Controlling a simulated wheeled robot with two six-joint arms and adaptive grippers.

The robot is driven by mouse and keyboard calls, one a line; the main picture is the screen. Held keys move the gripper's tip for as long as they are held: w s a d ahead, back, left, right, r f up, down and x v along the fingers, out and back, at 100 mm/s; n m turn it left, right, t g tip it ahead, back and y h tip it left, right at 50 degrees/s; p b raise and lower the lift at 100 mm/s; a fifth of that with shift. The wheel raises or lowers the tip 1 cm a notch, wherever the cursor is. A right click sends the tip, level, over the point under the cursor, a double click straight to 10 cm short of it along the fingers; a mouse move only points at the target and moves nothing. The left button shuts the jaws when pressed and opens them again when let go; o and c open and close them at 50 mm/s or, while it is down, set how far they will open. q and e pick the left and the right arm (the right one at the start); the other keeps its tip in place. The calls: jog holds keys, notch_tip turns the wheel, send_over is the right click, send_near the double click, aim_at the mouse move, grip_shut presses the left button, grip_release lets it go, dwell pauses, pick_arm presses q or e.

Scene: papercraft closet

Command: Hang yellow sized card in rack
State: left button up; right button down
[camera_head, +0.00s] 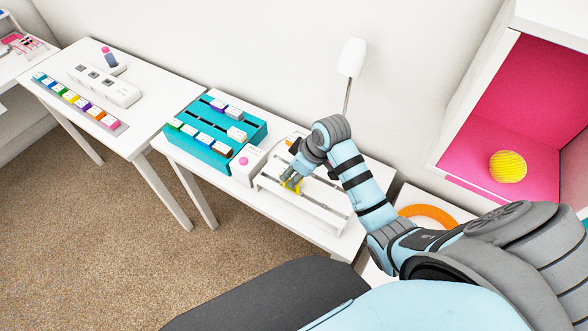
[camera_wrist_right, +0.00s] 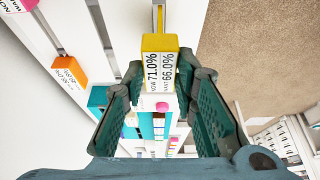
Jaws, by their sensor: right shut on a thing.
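The yellow card (camera_wrist_right: 160,70) is a small yellow block with a white label face reading "NOW 71.0%" and "WANT 66.0%" in the right wrist view. In the head view a bit of yellow (camera_head: 291,185) shows under my right gripper (camera_head: 290,178). My right gripper is shut on the card, with a finger on each side of it. The white rack (camera_head: 322,208), with long rails, lies under the gripper on the white table. Whether the card touches a rail cannot be told. My left gripper is out of view.
An orange labelled block (camera_wrist_right: 69,69) is by the rails. A teal tray (camera_head: 190,145) with several blocks and a white box with a pink knob (camera_head: 244,161) stand left of the rack. A white lamp (camera_head: 351,58) is behind; a pink-lined shelf (camera_head: 470,140) is at right.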

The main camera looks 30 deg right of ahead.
jog(key=shift+f+b, duration=0.95)
jog(key=shift+f, duration=1.4)
jog(key=c, duration=1.2)
grip_release()
jog(key=shift+r, duration=0.1)
jog(key=v, duration=1.2)
jog(key=shift+d, duration=0.1)
